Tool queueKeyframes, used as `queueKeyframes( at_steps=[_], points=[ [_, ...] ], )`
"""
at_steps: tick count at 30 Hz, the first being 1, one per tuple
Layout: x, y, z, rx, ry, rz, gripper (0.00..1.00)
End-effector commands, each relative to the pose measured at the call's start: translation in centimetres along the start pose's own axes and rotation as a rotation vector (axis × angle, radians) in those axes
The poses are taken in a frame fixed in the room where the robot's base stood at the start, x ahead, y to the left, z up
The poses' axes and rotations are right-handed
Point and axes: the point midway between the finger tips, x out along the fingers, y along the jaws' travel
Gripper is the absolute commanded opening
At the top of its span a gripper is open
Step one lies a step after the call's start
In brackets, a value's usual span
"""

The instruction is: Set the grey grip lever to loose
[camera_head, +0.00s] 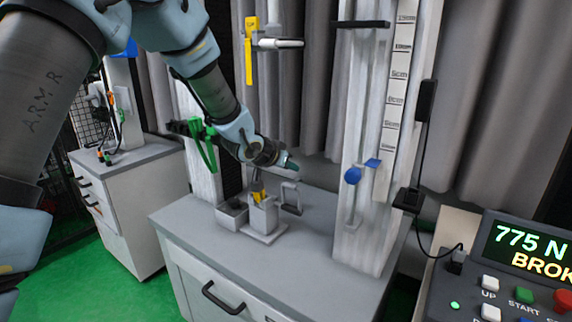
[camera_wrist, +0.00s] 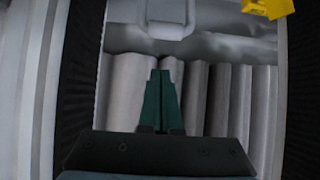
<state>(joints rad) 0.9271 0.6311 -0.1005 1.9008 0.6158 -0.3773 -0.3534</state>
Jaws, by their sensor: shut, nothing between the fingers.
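My gripper (camera_head: 288,164) is at the end of my arm, above the grey-topped cabinet. Its green fingers are pressed together and empty in the wrist view (camera_wrist: 163,76). A small grey loop-shaped handle (camera_head: 291,197) stands on the cabinet below my gripper, apart from it. A similar pale grey loop (camera_wrist: 168,28) is at the top of the wrist view, beyond the fingertips. I cannot tell for sure that this is the grey grip lever, or how it is set. A yellow piece (camera_head: 258,197) sits at the grey block (camera_head: 263,217) beside it.
A white column (camera_head: 362,235) with a scale and blue knob (camera_head: 353,175) rises to the right. A yellow tag (camera_head: 249,50) hangs beside a pale bar (camera_head: 282,43) higher up. A control panel (camera_head: 520,265) reads "775 N". The cabinet top (camera_head: 185,217) is clear at its left front.

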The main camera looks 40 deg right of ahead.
Motion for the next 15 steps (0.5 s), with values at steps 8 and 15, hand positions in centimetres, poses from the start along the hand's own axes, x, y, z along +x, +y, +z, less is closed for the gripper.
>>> queueKeyframes(
  at_steps=[8, 15],
  points=[
    [4.6, 0.1, 0.0, 0.001, -0.002, 0.001, 0.0],
    [3.4, 0.0, 1.9, 0.0, -0.004, 0.0, 0.0]
  ],
)
